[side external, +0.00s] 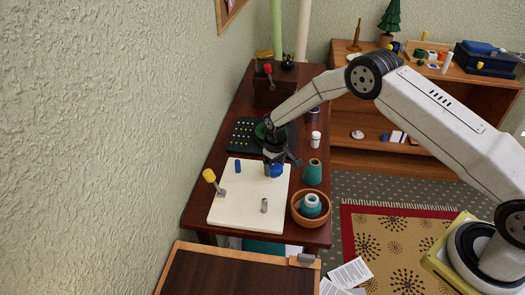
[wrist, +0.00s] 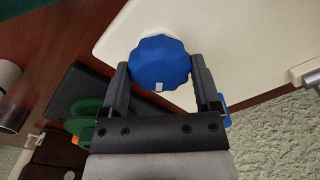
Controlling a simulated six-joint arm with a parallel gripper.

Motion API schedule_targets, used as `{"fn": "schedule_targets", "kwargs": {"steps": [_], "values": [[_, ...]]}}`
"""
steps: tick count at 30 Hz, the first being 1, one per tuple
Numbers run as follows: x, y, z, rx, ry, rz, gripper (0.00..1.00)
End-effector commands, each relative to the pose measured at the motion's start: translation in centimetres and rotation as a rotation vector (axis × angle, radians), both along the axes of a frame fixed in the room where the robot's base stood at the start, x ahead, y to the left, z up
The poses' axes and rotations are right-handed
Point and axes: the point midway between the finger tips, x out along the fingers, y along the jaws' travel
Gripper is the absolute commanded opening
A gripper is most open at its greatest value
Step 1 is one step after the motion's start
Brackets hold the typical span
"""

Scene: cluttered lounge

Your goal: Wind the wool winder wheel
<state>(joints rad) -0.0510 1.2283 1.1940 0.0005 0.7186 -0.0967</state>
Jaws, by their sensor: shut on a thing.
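A blue faceted wheel (side external: 277,171) sits near the back right corner of a cream board (side external: 238,208) on the dark red table. In the wrist view the blue wheel (wrist: 158,62) carries a small white mark on its near rim. My gripper (side external: 274,163) points down over it. In the wrist view my gripper (wrist: 159,72) has one finger on each side of the wheel and is shut on it. The wheel's far side is hidden in the side view.
The board also bears a blue peg (side external: 238,166), a yellow-knobbed lever (side external: 211,178) and a metal post (side external: 264,205). A teal cone (side external: 312,173) and a bowl (side external: 299,218) holding another cone stand close on the right. A black pegboard (side external: 240,137) lies behind.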

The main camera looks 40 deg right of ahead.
Motion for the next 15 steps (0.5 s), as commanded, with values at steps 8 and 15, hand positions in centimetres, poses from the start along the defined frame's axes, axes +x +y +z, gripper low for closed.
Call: {"fn": "schedule_targets", "kwargs": {"steps": [8,15], "values": [[-0.11,0.02,-0.03,0.0,0.004,0.262,0.21],[-0.13,0.01,-0.04,0.0,0.005,0.49,0.21]]}}
